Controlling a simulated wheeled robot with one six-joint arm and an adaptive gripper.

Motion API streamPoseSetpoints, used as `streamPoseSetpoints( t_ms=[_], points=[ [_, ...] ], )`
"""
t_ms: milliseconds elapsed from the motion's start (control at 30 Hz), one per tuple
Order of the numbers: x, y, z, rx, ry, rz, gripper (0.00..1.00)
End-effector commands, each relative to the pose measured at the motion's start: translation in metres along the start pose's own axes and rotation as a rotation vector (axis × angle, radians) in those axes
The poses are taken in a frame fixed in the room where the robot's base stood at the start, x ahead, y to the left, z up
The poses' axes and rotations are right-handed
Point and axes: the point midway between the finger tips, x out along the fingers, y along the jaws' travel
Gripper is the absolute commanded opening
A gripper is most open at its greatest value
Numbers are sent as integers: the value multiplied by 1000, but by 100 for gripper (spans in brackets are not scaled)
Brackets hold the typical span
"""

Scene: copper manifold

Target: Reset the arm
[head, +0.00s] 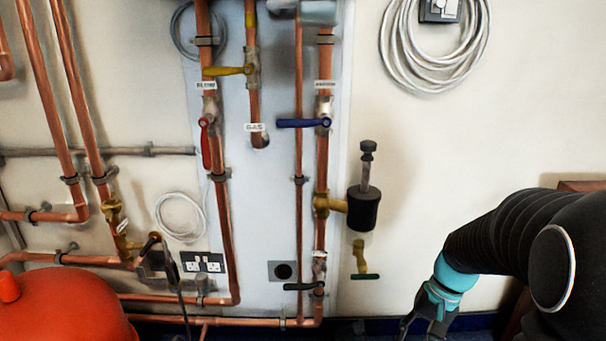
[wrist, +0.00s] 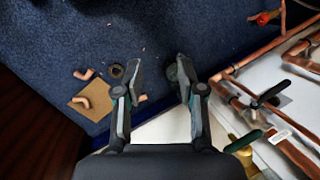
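My gripper (head: 428,322) hangs low at the bottom right of the head view, in front of the wall and partly cut off by the frame's lower edge. In the wrist view my gripper (wrist: 160,80) has its two dark fingers spread apart, with nothing between them. The fingers point toward the blue carpet (wrist: 130,30). My arm reaches in from the right of the head view, bent downward, to the right of the copper manifold and apart from it.
Copper pipes carry a red lever (head: 205,145), a yellow lever (head: 228,71), a blue lever (head: 303,123) and a green-handled tap (head: 362,262). A red vessel (head: 65,310) stands lower left. Copper elbows and a cardboard piece (wrist: 92,98) lie on the carpet. The wall right of the manifold is mostly clear.

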Motion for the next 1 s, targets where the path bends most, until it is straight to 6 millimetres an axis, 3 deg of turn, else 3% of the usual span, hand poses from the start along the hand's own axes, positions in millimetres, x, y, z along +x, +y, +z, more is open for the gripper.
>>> streamPoseSetpoints(
  t_ms=[100,700,1000],
  points=[
    [-23,-4,24,-54,95,66,39],
    [-108,-25,136,-372,497,216,39],
    [-144,-45,168,-469,631,175,39]
  ],
)
